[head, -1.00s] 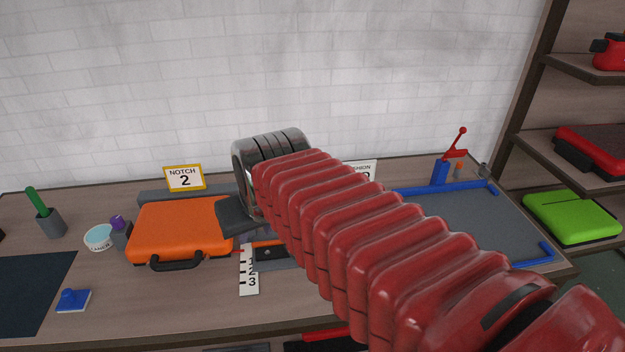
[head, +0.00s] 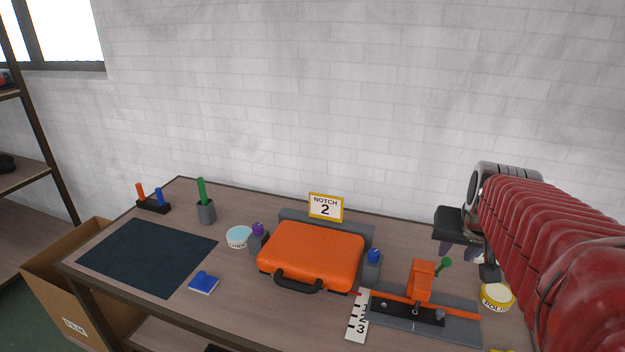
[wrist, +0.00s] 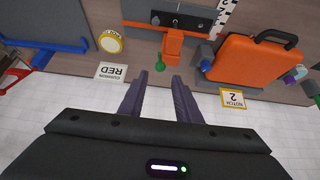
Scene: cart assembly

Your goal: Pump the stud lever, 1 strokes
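An orange upright block with a green-knobbed handle (head: 424,278) stands on a dark slide plate with an orange bar. In the wrist view the orange block (wrist: 172,46) and its green knob (wrist: 160,67) appear just beyond my fingertips. A red lever (wrist: 14,76) on a blue mount shows at the wrist view's left edge; the head view does not show it. I cannot tell which is the stud lever. My gripper (wrist: 160,76) is open and empty, its two fingers apart. In the head view my gripper (head: 474,250) hangs above the bench's back, right of the green knob.
An orange case (head: 311,256) stands left of the slide plate, with a "NOTCH 2" card (head: 326,207) behind it. A blue-capped holder (head: 373,263) stands between them. A yellow tin (head: 496,297) is right of the plate. A "CUSHION RED" card (wrist: 113,72) is near the wall.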

